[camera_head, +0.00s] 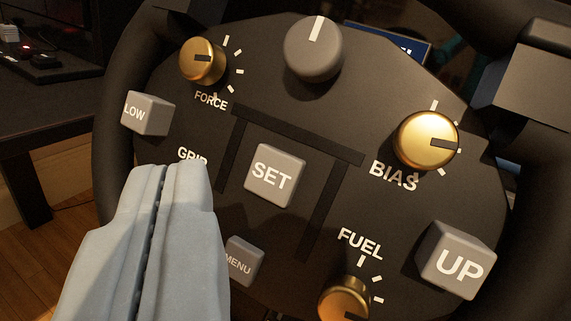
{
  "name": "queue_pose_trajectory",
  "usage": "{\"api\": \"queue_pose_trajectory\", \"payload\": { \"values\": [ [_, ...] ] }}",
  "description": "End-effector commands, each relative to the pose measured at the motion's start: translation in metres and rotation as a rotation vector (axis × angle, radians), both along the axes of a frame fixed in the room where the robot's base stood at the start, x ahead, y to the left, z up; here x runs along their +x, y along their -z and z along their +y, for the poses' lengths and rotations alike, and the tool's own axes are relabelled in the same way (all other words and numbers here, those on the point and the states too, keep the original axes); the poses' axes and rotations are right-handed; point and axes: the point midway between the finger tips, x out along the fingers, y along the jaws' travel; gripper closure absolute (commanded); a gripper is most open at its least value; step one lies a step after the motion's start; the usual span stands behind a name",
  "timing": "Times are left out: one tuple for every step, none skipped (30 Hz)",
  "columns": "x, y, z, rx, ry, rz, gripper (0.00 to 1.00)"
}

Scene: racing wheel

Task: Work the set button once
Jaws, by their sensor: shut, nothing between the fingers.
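The SET button (274,176) is a grey square key with white letters near the middle of the black racing wheel face (300,110). It stands proud of the face and nothing covers it. My gripper (163,172) is shut and empty at the lower left, its light blue fingers pressed together. In the picture its tips lie left of the SET button, with a gap between them. The gripper covers part of the GRIP label (191,153) and what lies under it. I cannot tell how far the tips are from the face.
The MENU button (241,262) sits just right of my gripper, and the LOW button (148,114) above it. The UP button (457,262) is at lower right. Gold FORCE (203,62), BIAS (427,140) and FUEL (345,301) knobs and a grey knob (314,49) stick out around SET.

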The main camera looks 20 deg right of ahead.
Motion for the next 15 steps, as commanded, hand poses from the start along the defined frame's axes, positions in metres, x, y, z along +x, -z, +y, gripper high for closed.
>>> {"api": "queue_pose_trajectory", "payload": {
  "values": [
    [0.005,0.003,-0.004,0.001,0.002,0.001,1.0],
    [0.008,0.004,-0.007,0.001,0.002,0.001,1.0],
    [0.012,0.006,-0.009,0.001,0.002,0.001,1.0],
    [0.014,0.007,-0.011,0.001,0.002,0.001,1.0],
    [0.016,0.008,-0.013,0.0,0.001,0.0,1.0],
    [0.019,0.01,-0.015,0.0,0.001,0.0,1.0],
    [0.022,0.011,-0.016,0.0,0.001,0.0,1.0],
    [0.024,0.012,-0.017,0.0,0.001,0.0,1.0],
    [0.026,0.013,-0.019,0.0,0.001,-0.001,1.0],
    [0.028,0.013,-0.02,0.0,0.001,-0.001,1.0],
    [0.029,0.014,-0.021,0.001,0.002,-0.001,1.0],
    [0.031,0.015,-0.023,0.001,0.002,-0.001,1.0],
    [0.031,0.015,-0.023,0.001,0.001,-0.001,1.0],
    [0.032,0.016,-0.024,0.001,0.001,-0.001,1.0],
    [0.033,0.016,-0.025,0.001,0.001,-0.001,1.0]
  ]
}}
